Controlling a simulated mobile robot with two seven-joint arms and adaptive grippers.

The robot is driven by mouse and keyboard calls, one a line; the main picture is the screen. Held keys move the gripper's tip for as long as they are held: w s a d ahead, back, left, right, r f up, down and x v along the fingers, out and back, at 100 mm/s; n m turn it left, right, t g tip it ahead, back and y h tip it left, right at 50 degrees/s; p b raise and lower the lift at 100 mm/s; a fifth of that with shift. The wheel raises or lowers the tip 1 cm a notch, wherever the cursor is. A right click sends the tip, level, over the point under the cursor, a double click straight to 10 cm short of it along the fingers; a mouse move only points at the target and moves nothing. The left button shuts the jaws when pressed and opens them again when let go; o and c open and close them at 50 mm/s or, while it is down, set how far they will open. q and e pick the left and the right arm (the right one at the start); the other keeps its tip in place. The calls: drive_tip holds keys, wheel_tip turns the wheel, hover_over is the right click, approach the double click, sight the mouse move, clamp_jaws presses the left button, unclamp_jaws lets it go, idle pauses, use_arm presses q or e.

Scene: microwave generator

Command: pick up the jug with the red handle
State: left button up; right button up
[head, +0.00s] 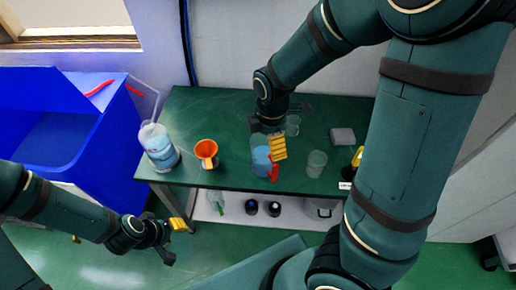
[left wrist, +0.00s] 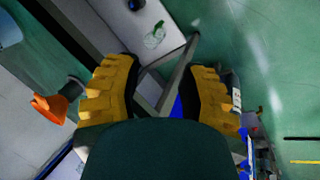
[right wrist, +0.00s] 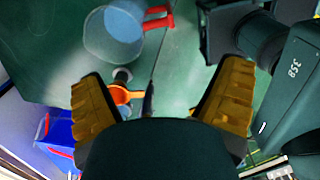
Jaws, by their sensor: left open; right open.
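The clear jug (head: 260,157) with pale blue contents and a red handle (head: 273,173) stands near the front edge of the green table. The right wrist view shows the jug (right wrist: 110,32) at the upper left, beyond the fingertips, with its red handle (right wrist: 159,20) to the right. My right gripper (head: 278,146) is open and empty over the table close by the jug, and covers part of it in the head view. I cannot tell how far above it is. My left gripper (head: 174,238) is open and empty, low in front of the table's left end.
On the table (head: 230,112) are an orange funnel-like vessel (head: 206,151), a large blue-tinted bottle (head: 158,147), clear beakers (head: 316,164) and a grey box (head: 342,136). A blue bin (head: 85,140) stands left. Below is a shelf (head: 236,213) with several small items.

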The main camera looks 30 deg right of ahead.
sight(272, 162)
drive_tip(key=shift+n, duration=0.3)
drive_tip(key=shift+d+f+b, duration=0.3)
drive_tip(key=shift+f+b, duration=0.45)
drive_tip(key=shift+f, duration=1.4)
drive_tip(key=shift+d+f+b, duration=0.25)
drive_tip(key=shift+f+b, duration=0.5)
drive_tip(key=shift+f, duration=1.4)
drive_tip(key=shift+d+f+b, duration=0.3)
drive_tip(key=shift+f+b, duration=0.45)
drive_tip(key=shift+f, duration=1.4)
drive_tip(key=shift+w, duration=0.1)
drive_tip(key=c, duration=1.5)
